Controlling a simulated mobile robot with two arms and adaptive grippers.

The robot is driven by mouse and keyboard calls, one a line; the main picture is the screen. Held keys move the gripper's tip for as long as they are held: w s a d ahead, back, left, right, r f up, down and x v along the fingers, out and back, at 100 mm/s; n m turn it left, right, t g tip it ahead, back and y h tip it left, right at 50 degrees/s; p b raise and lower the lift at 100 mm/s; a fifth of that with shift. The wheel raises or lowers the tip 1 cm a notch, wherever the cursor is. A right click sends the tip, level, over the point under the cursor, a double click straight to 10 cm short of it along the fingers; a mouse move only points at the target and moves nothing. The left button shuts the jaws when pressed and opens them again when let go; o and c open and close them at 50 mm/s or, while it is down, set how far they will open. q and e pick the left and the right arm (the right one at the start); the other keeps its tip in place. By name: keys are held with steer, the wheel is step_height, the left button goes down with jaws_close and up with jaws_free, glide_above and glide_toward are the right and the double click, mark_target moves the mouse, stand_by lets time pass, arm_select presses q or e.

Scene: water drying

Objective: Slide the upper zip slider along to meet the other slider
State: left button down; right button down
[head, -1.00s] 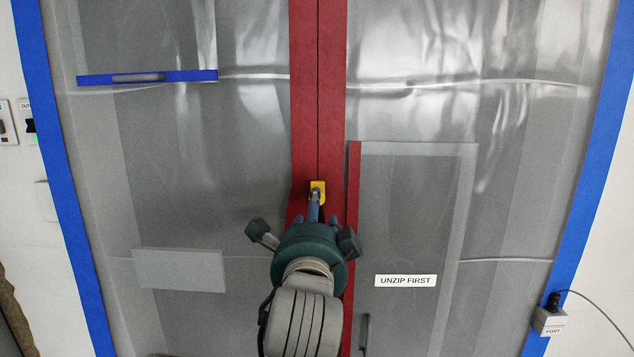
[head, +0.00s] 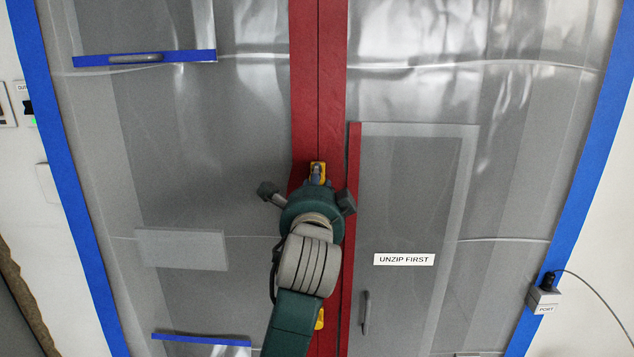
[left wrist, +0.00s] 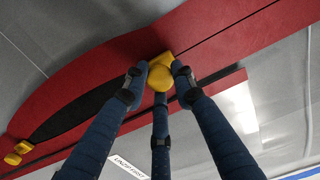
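The upper zip slider (head: 318,169) is yellow and sits on the red zip band (head: 318,90) of the plastic door. My left gripper (head: 318,178) reaches up to it from below. In the left wrist view, the three blue fingers of my left gripper (left wrist: 160,80) close in around the round knob of the upper slider (left wrist: 160,76), their tips at its edges. The lower slider (head: 320,318) is partly behind my arm; it also shows at the lower left of the left wrist view (left wrist: 14,158). A dark opening (left wrist: 75,113) lies between the sliders. My right gripper is not in view.
Blue tape (head: 593,130) frames the door. An "UNZIP FIRST" label (head: 404,260) and a grey handle (head: 366,313) are right of the band. A grey port box (head: 545,300) with a cable is at the right. Blue-edged flaps (head: 185,56) are at the left.

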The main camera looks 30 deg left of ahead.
arm_select(q)
step_height(320, 180, down, 37)
steer(key=b, duration=1.9)
steer(key=shift+b, duration=0.3)
steer(key=shift+f, duration=0.1)
steer(key=c, duration=1.4)
jaws_free()
steer(key=shift+c, duration=0.2)
steer(key=v, duration=1.2)
steer(key=shift+s, duration=0.1)
